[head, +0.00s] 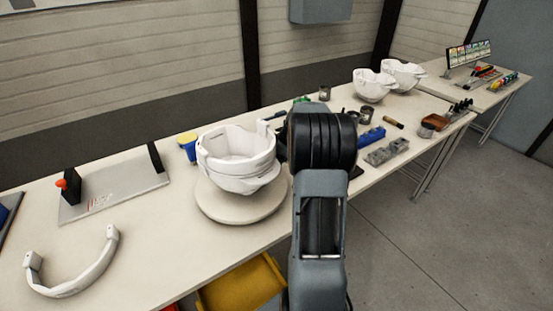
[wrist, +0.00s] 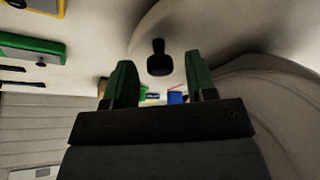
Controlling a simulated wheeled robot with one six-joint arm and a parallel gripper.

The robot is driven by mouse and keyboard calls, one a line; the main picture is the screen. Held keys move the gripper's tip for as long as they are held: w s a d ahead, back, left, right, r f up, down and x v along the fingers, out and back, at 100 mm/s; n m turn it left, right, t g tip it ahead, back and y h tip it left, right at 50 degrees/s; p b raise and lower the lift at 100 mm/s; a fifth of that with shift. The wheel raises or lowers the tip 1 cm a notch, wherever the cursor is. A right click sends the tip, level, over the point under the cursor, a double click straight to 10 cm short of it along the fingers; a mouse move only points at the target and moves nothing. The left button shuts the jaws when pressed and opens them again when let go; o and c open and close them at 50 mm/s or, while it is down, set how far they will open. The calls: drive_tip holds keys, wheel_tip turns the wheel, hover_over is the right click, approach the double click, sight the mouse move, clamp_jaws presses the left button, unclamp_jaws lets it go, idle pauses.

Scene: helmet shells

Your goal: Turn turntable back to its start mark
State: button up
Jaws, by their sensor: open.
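The turntable (head: 222,213) is a round, pale disc on the long bench in the head view. A white helmet shell (head: 238,172) sits on it, open side up. In the wrist view, my gripper (wrist: 160,80) has two green fingers spread apart with nothing gripped. A black knob (wrist: 158,58) shows between and beyond the fingertips, against a pale curved surface; I cannot tell whether this surface is the turntable. In the head view, my arm hides the gripper and the disc's right side is close to the arm. I see no start mark.
A grey plate with a black block (head: 73,186) and a white curved band (head: 75,278) lie left on the bench. A blue and yellow cup (head: 187,146) stands behind the turntable. Two white shells (head: 372,86) stand farther right. A yellow bin (head: 240,285) is below the front edge.

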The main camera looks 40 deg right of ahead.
clamp_jaws()
idle(0.6)
